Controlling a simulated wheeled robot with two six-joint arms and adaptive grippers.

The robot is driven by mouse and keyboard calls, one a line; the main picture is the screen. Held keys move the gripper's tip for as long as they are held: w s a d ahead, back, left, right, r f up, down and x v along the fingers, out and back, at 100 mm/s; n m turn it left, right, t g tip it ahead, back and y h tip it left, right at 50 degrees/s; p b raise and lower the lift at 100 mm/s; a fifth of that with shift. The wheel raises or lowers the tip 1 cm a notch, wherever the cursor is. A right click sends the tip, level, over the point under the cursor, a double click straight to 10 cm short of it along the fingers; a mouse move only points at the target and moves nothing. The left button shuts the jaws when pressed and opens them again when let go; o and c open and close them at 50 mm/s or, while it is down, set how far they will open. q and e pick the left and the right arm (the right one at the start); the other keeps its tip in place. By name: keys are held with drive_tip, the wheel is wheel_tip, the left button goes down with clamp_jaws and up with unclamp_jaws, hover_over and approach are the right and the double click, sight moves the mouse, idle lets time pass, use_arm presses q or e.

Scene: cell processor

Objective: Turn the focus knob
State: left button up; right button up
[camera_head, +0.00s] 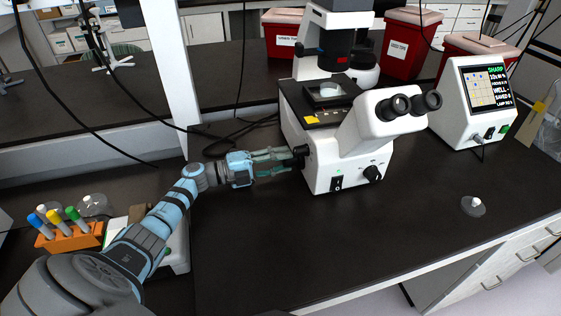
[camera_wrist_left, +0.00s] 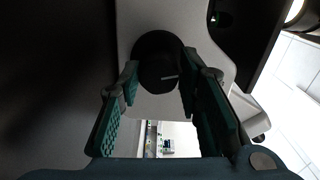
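The white microscope (camera_head: 335,150) stands on the dark bench. Its black focus knob (camera_head: 301,151) sticks out on the left side, low on the body. In the left wrist view the knob (camera_wrist_left: 157,60) is a round black disc with a short pale mark pointing right. My left gripper (camera_head: 298,157) reaches in from the left at the knob. In the left wrist view, my left gripper's green-padded fingertips (camera_wrist_left: 159,80) are on opposite sides of the knob, against its edges. Their exact contact is partly hidden. My right gripper is not in view.
A monitor (camera_head: 485,100) right of the microscope reads SHARP. Another black knob (camera_head: 373,174) is on the microscope's front. An orange rack (camera_head: 75,238) with several colored tubes stands at the left. The bench front is mostly clear, with a small clear dish (camera_head: 473,207) at the right.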

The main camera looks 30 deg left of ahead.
use_arm(q)
drive_tip(key=shift+o, duration=1.3)
drive_tip(key=v, duration=1.2)
idle(0.6)
